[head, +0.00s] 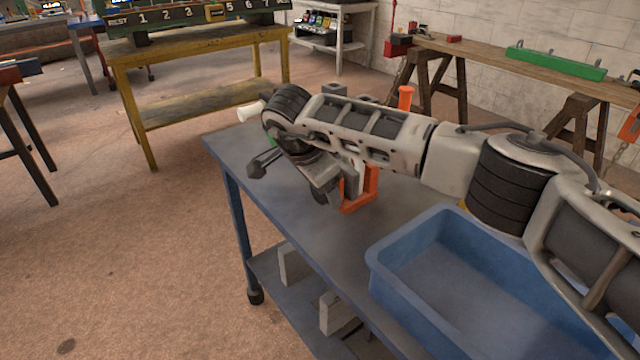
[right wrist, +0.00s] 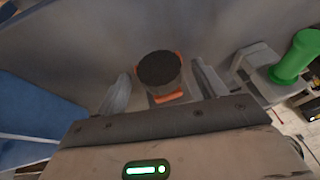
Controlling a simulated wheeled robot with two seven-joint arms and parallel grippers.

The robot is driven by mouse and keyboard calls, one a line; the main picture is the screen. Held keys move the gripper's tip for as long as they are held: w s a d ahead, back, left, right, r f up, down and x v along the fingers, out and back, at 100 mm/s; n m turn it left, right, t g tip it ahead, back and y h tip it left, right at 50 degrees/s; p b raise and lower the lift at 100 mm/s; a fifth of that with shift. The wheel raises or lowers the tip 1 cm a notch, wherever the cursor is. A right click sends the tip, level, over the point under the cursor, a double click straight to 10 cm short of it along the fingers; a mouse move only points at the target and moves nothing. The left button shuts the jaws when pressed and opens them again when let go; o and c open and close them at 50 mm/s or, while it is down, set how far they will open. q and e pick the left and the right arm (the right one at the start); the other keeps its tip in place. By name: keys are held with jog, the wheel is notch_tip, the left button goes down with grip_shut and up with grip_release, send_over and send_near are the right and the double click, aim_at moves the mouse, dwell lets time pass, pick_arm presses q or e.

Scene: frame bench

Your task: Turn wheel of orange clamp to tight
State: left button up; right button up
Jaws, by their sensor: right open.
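The orange clamp (head: 360,192) stands on the blue bench, partly hidden behind my right arm and gripper. In the right wrist view a dark round wheel (right wrist: 160,68) sits over orange clamp parts (right wrist: 170,97). My right gripper (head: 338,188) points down at the clamp. It is open, with one finger on each side of the wheel in the right wrist view (right wrist: 165,88). I cannot tell whether the fingers touch the wheel. My left gripper is not in view.
The blue bench (head: 300,225) also holds a blue bin (head: 400,285) at the front right. An orange upright handle (head: 405,97) and a white knob (head: 250,110) show behind my arm. In the right wrist view a green cylinder (right wrist: 297,55) stands close on the right.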

jog(key=shift+w+d+f, duration=0.1)
jog(key=shift+f, duration=0.2)
jog(key=c, duration=1)
jog(key=shift+f, duration=0.1)
